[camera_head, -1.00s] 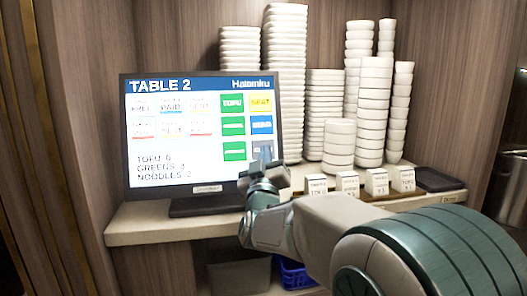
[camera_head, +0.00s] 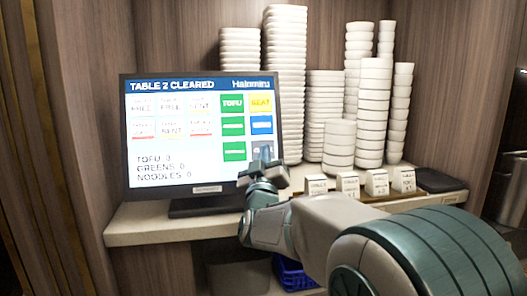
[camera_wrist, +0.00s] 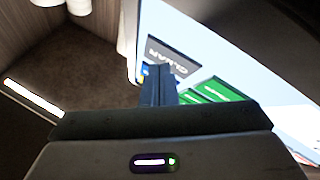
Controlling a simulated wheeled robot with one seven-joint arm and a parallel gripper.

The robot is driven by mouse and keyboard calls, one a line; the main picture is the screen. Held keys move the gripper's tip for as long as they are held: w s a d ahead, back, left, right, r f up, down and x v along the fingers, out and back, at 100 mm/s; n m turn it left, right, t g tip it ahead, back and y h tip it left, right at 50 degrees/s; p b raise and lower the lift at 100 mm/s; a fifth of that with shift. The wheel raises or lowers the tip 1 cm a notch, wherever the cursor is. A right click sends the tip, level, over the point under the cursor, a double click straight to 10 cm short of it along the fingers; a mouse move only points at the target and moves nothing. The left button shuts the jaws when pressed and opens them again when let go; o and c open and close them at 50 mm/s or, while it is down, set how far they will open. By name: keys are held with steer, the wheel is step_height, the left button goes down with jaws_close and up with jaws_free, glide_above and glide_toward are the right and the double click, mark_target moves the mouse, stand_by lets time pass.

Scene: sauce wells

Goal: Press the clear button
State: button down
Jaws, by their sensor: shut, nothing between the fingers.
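The screen (camera_head: 180,110) stands on the shelf and its header reads "TABLE 2 CLEARED". Its lines for tofu, greens and noodles each show 0. The grey clear button (camera_head: 263,148) is at the lower right of the screen, partly hidden by my gripper (camera_head: 264,156). In the wrist view the button (camera_wrist: 172,55) shows the word CLEAR, with green buttons (camera_wrist: 212,91) beside it. My gripper (camera_wrist: 160,78) is shut and empty, its tips at the button's edge in the picture. I cannot tell whether they touch the screen.
Tall stacks of white bowls and plates (camera_head: 285,80) stand behind and right of the screen. Several small label cards (camera_head: 347,184) and a black tray (camera_head: 438,181) sit on the shelf (camera_head: 140,226). A blue basket (camera_head: 293,274) is below. Wooden walls close in the sides.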

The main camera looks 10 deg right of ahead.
steer(key=shift+s, duration=0.15)
steer(key=shift+s+r+b, duration=0.2)
steer(key=shift+s+b, duration=0.2)
steer(key=shift+s, duration=0.2)
steer(key=shift+s, duration=0.1)
steer(key=s, duration=0.1)
steer(key=s+r, duration=0.1)
steer(key=s, duration=0.1)
steer(key=s+b, duration=0.1)
steer(key=shift+s+r, duration=0.25)
steer(key=shift+s, duration=0.05)
steer(key=shift+f, duration=0.1)
stand_by(0.3)
